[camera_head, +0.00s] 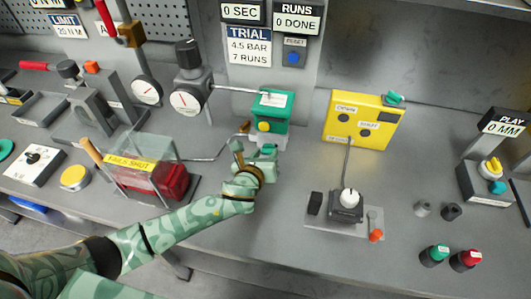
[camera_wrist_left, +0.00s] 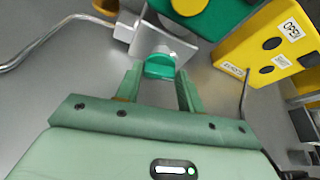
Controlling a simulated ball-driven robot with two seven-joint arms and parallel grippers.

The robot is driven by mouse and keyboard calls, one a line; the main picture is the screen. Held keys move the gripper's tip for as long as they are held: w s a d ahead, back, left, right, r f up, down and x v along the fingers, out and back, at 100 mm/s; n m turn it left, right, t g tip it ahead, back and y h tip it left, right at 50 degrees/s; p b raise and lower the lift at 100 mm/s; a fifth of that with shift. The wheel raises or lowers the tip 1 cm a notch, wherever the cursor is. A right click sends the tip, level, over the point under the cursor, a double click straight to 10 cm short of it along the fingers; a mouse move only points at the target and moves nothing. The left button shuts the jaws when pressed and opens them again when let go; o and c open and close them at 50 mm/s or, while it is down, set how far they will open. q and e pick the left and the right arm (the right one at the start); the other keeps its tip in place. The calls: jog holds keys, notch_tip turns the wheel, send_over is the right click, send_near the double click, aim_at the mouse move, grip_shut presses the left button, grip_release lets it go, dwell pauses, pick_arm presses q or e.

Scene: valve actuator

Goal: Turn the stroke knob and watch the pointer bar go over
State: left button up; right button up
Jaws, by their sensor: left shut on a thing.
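A small green knob (camera_wrist_left: 160,68) sits on a metal plate in front of a green box; I take it as the stroke knob. In the left wrist view my left gripper (camera_wrist_left: 159,82) has a finger on either side of the knob and is shut on it. In the head view my left gripper (camera_head: 262,160) is just in front of the green box (camera_head: 270,108), which has a yellow knob on its front. The fingers partly hide the green knob there. I cannot make out the pointer bar for certain. My right gripper is not in view.
A yellow panel (camera_head: 362,119) stands right of the green box, with a white-topped knob unit (camera_head: 348,202) before it. A clear-covered red box (camera_head: 170,182) stands left of my gripper. A bent metal pipe (camera_head: 213,149) runs between. Dial gauges stand behind.

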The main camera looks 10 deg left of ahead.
pick_arm(q)
jog(key=shift+a+n+h, duration=0.15)
jog(key=shift+n+h, duration=0.25)
jog(key=shift+n, duration=0.1)
jog(key=shift+a+f+n+h, duration=0.15)
jog(key=shift+n+h, duration=0.35)
jog(key=shift+n, duration=0.4)
jog(key=o, duration=1)
jog(key=p+v, duration=0.1)
jog(key=v, duration=0.6)
jog(key=p+v, duration=0.2)
jog(key=v, duration=0.6)
jog(key=shift+s+f, duration=0.2)
jog(key=shift+s, duration=0.05)
jog(key=shift+s+a+r, duration=0.2)
jog(key=shift+s, duration=0.25)
